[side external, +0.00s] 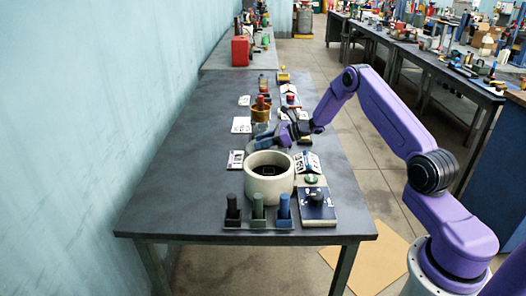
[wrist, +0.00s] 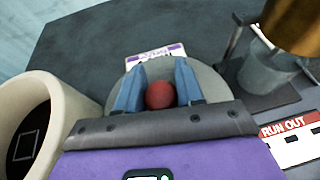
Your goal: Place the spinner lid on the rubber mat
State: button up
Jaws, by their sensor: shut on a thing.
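In the wrist view, the spinner lid (wrist: 207,82) appears as a flat grey disc with a round red knob (wrist: 160,95) at its middle. My gripper (wrist: 158,88) has its two blue fingers shut on either side of this knob. In the side view, my gripper (side external: 268,142) is low over the table, just behind the wide cream pot (side external: 269,188). The lid is hard to make out there, and I cannot tell whether it touches the surface below. I cannot pick out the rubber mat for certain in either view.
The cream pot (wrist: 66,98) is open, close on the left in the wrist view. A brass cup (wrist: 292,26) on a stand is at upper right, near a "RUN OUT" card (wrist: 292,138). A rack of bottles (side external: 258,216) and a dark blue panel (side external: 317,212) line the front edge.

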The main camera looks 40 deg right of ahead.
aim_at(268, 149)
jog(key=shift+f, duration=2)
jog(key=shift+f, duration=0.15)
jog(key=o, duration=1.1)
jog(key=v, duration=1.2)
